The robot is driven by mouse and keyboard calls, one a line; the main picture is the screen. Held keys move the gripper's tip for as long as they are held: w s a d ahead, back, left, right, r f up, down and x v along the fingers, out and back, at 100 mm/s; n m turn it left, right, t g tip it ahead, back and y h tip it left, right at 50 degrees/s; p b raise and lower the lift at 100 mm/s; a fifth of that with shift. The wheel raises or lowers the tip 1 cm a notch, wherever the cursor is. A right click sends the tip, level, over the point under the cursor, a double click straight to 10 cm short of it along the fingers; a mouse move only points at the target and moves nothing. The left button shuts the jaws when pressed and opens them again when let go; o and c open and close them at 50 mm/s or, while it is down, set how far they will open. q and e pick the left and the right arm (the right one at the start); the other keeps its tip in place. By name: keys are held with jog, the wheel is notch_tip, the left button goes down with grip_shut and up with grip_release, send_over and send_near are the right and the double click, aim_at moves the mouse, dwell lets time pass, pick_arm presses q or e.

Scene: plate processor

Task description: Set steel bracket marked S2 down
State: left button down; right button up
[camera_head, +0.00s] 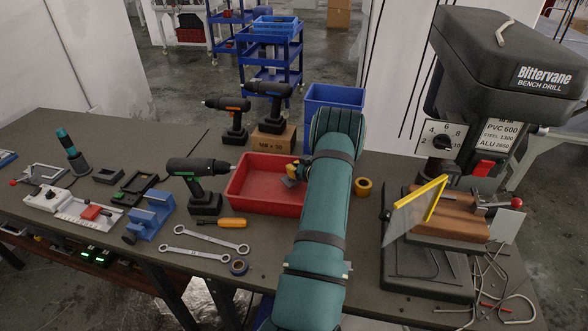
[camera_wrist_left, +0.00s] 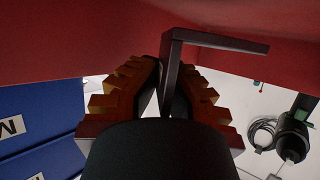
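My left gripper (camera_head: 293,172) is at the red tray (camera_head: 248,205), its tip over the inside of the tray. My arm covers most of the gripper and the tray's right part in the head view. In the left wrist view the orange-brown fingers (camera_wrist_left: 170,85) are closed around a dark L-shaped steel bracket (camera_wrist_left: 215,40). One leg of the bracket runs between the fingers and the other sticks out to the right. A red surface of the tray (camera_wrist_left: 60,40) is close to it. I cannot tell whether the bracket touches the tray. No S2 mark is legible. My right gripper is out of view.
A green-black drill (camera_head: 200,178) stands left of the tray, with an orange screwdriver (camera_head: 226,222) and two wrenches (camera_head: 205,245) in front. More drills and a cardboard box (camera_head: 273,138) stand behind. A yellow tape roll (camera_head: 363,187) and the bench drill (camera_head: 500,80) are at right.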

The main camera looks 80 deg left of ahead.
pick_arm(q)
jog(key=shift+f+b, duration=0.4)
jog(key=shift+f, duration=0.1)
jog(key=shift+f, duration=0.1)
jog(key=c, duration=1.1)
grip_release()
jog(key=shift+c, duration=0.2)
